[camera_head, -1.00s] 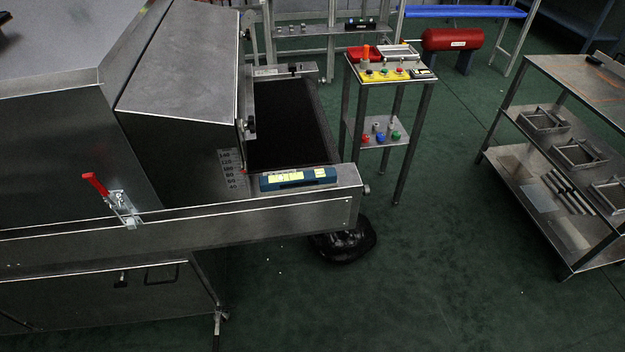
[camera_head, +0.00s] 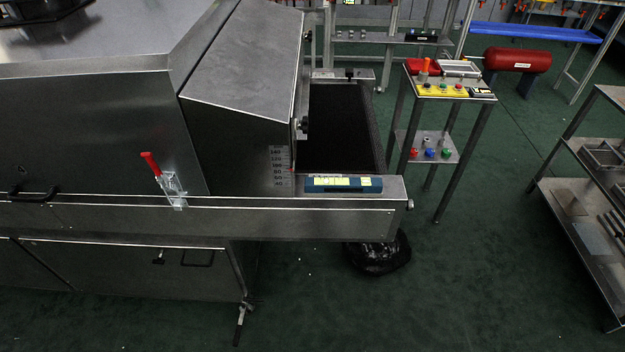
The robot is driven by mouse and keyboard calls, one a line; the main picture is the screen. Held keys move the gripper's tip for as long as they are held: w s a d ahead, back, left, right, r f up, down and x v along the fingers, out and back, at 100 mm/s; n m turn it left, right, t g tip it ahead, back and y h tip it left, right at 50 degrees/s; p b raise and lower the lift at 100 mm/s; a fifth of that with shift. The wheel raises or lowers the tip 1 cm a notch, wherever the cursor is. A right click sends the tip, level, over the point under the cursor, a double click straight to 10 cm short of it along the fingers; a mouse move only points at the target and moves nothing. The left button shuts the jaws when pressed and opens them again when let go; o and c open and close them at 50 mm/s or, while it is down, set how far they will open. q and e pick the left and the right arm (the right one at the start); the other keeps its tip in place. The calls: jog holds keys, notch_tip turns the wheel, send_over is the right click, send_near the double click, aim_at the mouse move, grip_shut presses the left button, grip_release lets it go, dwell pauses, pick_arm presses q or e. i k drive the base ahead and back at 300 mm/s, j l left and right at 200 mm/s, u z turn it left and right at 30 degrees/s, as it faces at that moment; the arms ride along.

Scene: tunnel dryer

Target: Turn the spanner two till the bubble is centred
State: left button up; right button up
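A blue spirit level (camera_head: 373,186) with yellow vials lies along the top of the dryer's near side rail, at the middle of the head view. Its bubble is too small to make out. Below the dryer body, a slim metal bar (camera_head: 239,328) shows at the foot of a leg. It may be a spanner on the levelling foot, but I cannot tell for sure. Neither of my grippers is in view.
The steel dryer (camera_head: 120,125) fills the left, with a red-handled clamp (camera_head: 150,163) on its side. A black bag (camera_head: 380,256) lies under the conveyor end. A control stand (camera_head: 443,150) and a steel rack (camera_head: 560,205) stand right. The green floor in front is clear.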

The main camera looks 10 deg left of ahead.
aim_at(240, 327)
jog(key=u, duration=0.95)
